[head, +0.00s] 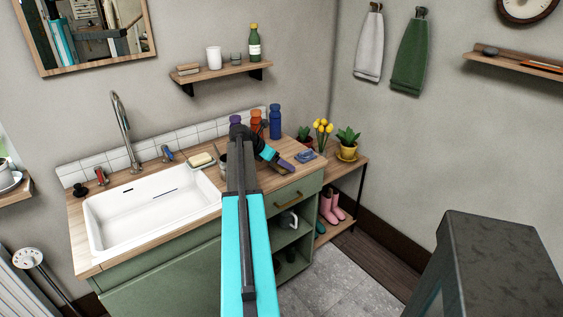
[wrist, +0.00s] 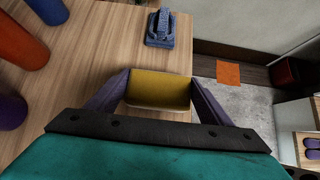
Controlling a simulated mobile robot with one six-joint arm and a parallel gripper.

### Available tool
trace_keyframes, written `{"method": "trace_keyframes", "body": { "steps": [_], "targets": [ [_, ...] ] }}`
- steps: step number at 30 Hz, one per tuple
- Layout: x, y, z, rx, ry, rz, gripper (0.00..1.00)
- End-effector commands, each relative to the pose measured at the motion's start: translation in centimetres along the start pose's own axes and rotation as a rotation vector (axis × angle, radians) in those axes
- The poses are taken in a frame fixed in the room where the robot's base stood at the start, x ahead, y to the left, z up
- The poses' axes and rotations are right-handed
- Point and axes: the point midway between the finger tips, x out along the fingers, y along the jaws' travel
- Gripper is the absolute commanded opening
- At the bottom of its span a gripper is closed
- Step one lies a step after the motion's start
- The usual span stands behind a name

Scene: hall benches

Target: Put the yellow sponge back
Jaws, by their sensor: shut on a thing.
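The yellow sponge (wrist: 158,89) shows in the wrist view between the two purple fingers of my gripper (wrist: 156,92). Its yellow face is up, with a pale side below it. My gripper is shut on it, near the edge of the wooden counter (wrist: 105,45). Whether the sponge touches the counter I cannot tell. In the head view my gripper (head: 288,166) is over the right part of the counter, and the sponge is hidden there.
Several bottles, including a blue one (head: 275,122), stand at the back. Potted plants (head: 347,140) are at right.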

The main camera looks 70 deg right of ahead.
Motion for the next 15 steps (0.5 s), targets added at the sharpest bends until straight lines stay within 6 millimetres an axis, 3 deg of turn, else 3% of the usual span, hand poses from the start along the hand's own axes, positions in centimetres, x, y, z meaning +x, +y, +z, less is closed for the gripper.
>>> {"method": "trace_keyframes", "body": {
  "steps": [15],
  "targets": [
    [0.68, 0.06, -0.76, -0.001, -0.001, 0.001, 0.48]
  ]
}}
